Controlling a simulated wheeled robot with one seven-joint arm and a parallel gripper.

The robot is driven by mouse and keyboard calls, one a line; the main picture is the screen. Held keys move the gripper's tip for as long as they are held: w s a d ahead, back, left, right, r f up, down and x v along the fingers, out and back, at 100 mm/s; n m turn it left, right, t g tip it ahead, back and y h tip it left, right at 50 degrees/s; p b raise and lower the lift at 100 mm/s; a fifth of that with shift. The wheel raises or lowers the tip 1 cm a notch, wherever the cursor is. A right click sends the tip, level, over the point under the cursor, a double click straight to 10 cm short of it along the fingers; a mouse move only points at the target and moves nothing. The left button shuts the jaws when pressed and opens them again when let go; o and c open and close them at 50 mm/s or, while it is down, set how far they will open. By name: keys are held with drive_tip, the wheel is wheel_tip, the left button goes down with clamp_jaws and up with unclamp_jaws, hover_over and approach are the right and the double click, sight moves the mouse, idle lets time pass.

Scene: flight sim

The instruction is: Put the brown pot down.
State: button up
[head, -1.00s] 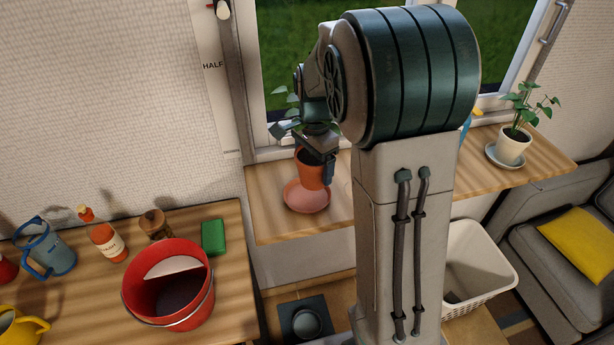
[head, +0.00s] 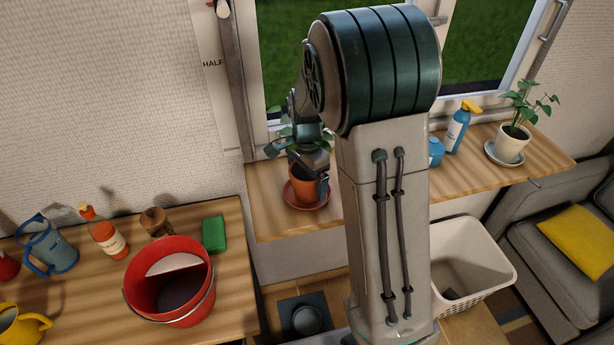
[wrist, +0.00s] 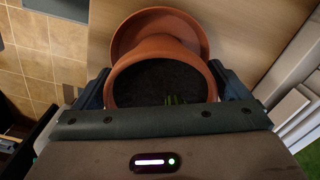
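The brown pot (head: 303,190), a terracotta pot with dark soil and green leaves, is low over a round terracotta saucer (head: 289,197) on the window shelf. Its base appears within the saucer, but I cannot tell whether it rests there or hangs just above. My gripper (head: 312,176) is at the pot's rim, with a finger on each side. In the wrist view the pot (wrist: 117,84) fills the space between the fingers and looks held. The saucer (wrist: 125,38) shows behind it. The pot looks about upright; its lower part is hidden in the wrist view.
On the shelf (head: 263,216) to the right stand a blue spray bottle (head: 455,132), a blue container (head: 435,152) and a white potted plant (head: 511,147). A red bucket (head: 168,318) stands on the left table. A white basket (head: 480,285) is below the shelf.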

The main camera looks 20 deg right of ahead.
drive_tip(key=shift+r, duration=0.1)
wheel_tip(320, 180, up, 11)
drive_tip(key=shift+r, duration=0.1)
drive_tip(key=shift+s+r, duration=0.15)
drive_tip(key=shift+r, duration=0.35)
drive_tip(key=s+n+t, duration=0.3)
drive_tip(key=s+n, duration=1)
drive_tip(key=s, duration=0.8)
drive_tip(key=shift+f+n, duration=0.4)
drive_tip(key=shift+f, duration=0.05)
